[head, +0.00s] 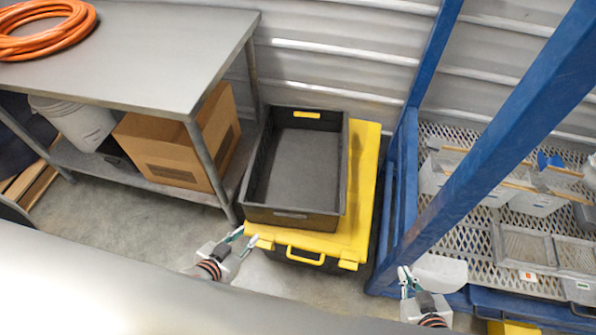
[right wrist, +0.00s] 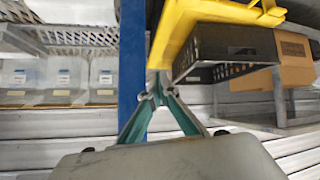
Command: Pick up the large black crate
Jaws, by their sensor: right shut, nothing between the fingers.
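The large black crate (head: 325,190) is empty and sits upright on a yellow-lidded box (head: 362,190), with a yellow-edged handle slot at its far end and a grey one at its near end. The crate also shows, upside down, in the right wrist view (right wrist: 237,45). My left gripper (head: 246,236) is open and empty, just in front of the crate's near left corner and apart from it. My right gripper (head: 404,270) is shut and empty, right of the yellow box near the blue frame; its closed fingertips show in the right wrist view (right wrist: 160,92).
A metal table (head: 150,45) with an orange hose (head: 45,30) stands left; a cardboard box (head: 170,150) and white bucket (head: 78,122) are beneath it. A blue frame (head: 480,165) rises on the right, before mesh shelving with bins. A corrugated wall closes the back.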

